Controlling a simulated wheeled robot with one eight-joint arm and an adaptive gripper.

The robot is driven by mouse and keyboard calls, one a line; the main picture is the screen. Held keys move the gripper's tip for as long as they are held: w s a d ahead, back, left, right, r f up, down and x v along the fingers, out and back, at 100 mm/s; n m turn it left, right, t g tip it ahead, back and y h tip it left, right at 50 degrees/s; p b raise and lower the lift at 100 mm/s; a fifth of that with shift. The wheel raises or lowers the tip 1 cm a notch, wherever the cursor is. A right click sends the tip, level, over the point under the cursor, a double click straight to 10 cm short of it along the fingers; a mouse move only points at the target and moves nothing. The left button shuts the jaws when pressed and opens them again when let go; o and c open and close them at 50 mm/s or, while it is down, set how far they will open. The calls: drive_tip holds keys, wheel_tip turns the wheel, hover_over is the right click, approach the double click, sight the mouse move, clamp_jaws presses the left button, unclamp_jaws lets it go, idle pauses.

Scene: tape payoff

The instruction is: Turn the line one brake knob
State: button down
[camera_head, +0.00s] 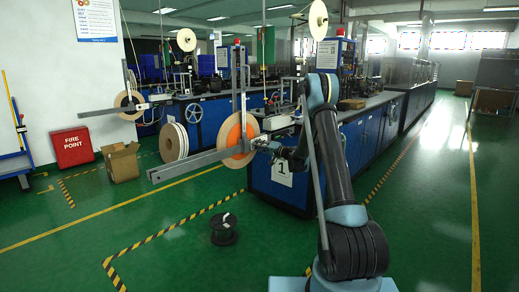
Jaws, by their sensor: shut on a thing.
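My gripper (257,145) is at the right side of the orange and white tape reel (232,131), near its hub. It is shut on the brake knob there, which is too small and covered by the fingers to make out. The reel hangs upright on a grey payoff arm (190,165) in front of the blue machine bench. A white sign with a 1 (283,172) is on the bench end below my gripper. My dark arm reaches up from the lower right and bends left to the knob.
A second reel (128,103) on another payoff arm stands farther left. A white-edged reel (173,142) stands behind the first. A black spool (224,229) lies on the open green floor. A cardboard box (121,161) and red fire box (72,146) are at left.

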drive_tip(key=shift+d+m, duration=0.1)
drive_tip(key=shift+m, duration=0.3)
drive_tip(key=c, duration=1.4)
unclamp_jaws()
drive_tip(key=shift+f, duration=0.1)
drive_tip(key=shift+o, duration=0.2)
drive_tip(key=v, duration=1.2)
drive_tip(key=shift+w, duration=0.1)
